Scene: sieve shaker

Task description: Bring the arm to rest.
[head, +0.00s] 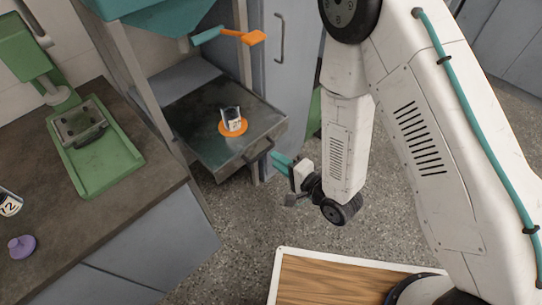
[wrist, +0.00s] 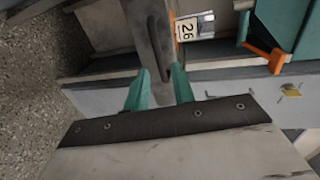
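My arm reaches down from the top right in the head view. My gripper (head: 282,161) hangs low, just right of the handle (head: 259,154) on the front of a pulled-out metal tray (head: 196,139). In the wrist view my gripper (wrist: 159,84) shows two teal fingers spread apart, with a gap between them. The dark handle (wrist: 157,38) lies ahead of the fingertips, in line with the gap. The fingers look clear of it, and nothing is held.
A labelled container (head: 232,119) stands on an orange disc (head: 232,129) on the tray. An orange-ended lever (head: 243,36) juts out above. At left, a counter (head: 122,188) bears a green device (head: 98,154), a purple knobbed piece (head: 21,246) and another container (head: 9,203). Open floor lies below the gripper.

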